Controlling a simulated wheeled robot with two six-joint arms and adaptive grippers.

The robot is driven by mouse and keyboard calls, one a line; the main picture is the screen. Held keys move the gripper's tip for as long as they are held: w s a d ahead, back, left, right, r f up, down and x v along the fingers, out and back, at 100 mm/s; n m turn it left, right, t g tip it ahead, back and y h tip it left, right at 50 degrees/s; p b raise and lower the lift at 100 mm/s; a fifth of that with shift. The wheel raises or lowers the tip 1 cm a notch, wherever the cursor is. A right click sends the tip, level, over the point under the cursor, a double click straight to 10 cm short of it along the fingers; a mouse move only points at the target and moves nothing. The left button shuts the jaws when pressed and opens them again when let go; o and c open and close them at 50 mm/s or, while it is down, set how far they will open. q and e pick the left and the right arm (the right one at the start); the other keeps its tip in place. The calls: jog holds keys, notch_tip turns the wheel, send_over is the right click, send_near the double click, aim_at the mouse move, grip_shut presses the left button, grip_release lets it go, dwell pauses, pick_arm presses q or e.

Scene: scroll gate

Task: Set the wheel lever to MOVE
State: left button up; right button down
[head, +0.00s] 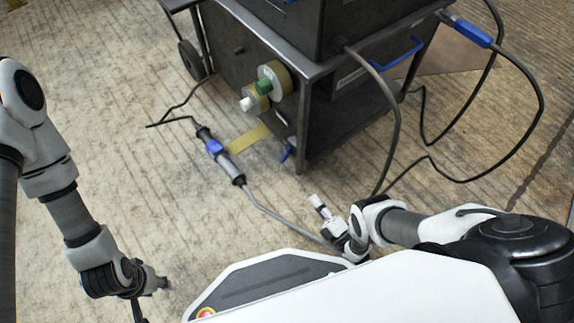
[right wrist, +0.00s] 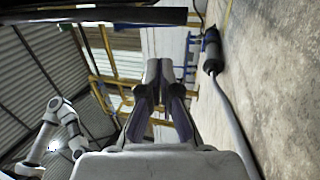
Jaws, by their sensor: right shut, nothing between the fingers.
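The dark wheeled cart (head: 330,110) stands at the top middle of the head view. A small blue lever (head: 285,152) sits low at its near corner, by a yellow strip on the floor; I cannot read any MOVE marking. My right gripper (head: 316,202) is below and right of this lever, apart from the cart. In the right wrist view its fingers (right wrist: 159,68) are together and empty. Blue parts (right wrist: 190,65) show just beyond them, but I cannot tell which is the lever. My left gripper (head: 150,288) hangs at the lower left, far from the cart; its finger opening is unclear.
A grey cable connector with a blue clip (head: 215,150) lies on the floor left of the lever; its cable runs toward my right gripper. More black cables (head: 480,178) loop at the right. A green-and-cream roller (head: 268,84) sticks out of the cart.

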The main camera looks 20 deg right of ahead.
aim_at(285, 160)
jog(key=shift+w, duration=0.1)
jog(key=b+x, duration=0.5)
jog(key=x, duration=0.8)
jog(key=shift+f, duration=0.15)
jog(key=shift+w+a+r, duration=0.15)
jog(key=shift+w+r, duration=0.1)
jog(key=shift+w, duration=0.15)
